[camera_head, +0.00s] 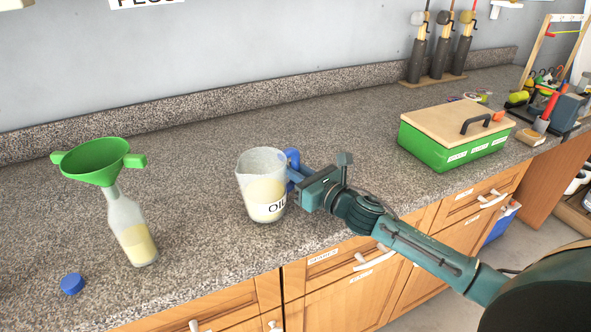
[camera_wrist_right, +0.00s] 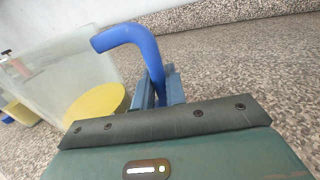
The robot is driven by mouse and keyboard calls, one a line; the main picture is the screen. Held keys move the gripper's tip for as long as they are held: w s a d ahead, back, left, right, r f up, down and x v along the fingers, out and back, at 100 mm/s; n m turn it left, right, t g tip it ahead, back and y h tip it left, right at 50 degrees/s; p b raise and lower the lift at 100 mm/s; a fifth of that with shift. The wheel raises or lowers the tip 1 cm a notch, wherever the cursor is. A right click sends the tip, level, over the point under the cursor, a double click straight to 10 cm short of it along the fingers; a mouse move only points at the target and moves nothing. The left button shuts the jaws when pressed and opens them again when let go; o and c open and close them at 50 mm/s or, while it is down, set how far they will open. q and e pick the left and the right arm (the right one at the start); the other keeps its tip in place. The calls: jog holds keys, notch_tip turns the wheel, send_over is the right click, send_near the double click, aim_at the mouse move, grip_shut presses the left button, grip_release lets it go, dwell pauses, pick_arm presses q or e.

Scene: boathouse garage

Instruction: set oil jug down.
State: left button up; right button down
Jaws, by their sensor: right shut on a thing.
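The oil jug (camera_head: 263,190) is a clear beaker with pale yellow oil in its lower part and an "OIL" label. It stands upright at the worktop's front; I cannot tell whether its base touches the surface. My right gripper (camera_head: 299,184) is shut on its blue handle, which curves up between the fingers in the right wrist view (camera_wrist_right: 140,50). A bottle (camera_head: 131,228) with yellow oil stands to the left, with a green funnel (camera_head: 97,160) in its neck. My left gripper is not in view.
A blue cap (camera_head: 71,284) lies near the bottle. A green box (camera_head: 450,147) with a wooden lid stands to the right on the speckled worktop (camera_head: 200,140). Tools on a stand (camera_head: 433,78) are at the back. The worktop behind the jug is clear.

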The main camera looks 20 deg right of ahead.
jog(key=shift+f, duration=0.35)
dwell(0.5)
jog(key=c, duration=1.4)
grip_release()
jog(key=shift+o, duration=0.2)
jog(key=shift+f, duration=0.1)
jog(key=shift+c, duration=0.5)
jog(key=c, duration=0.3)
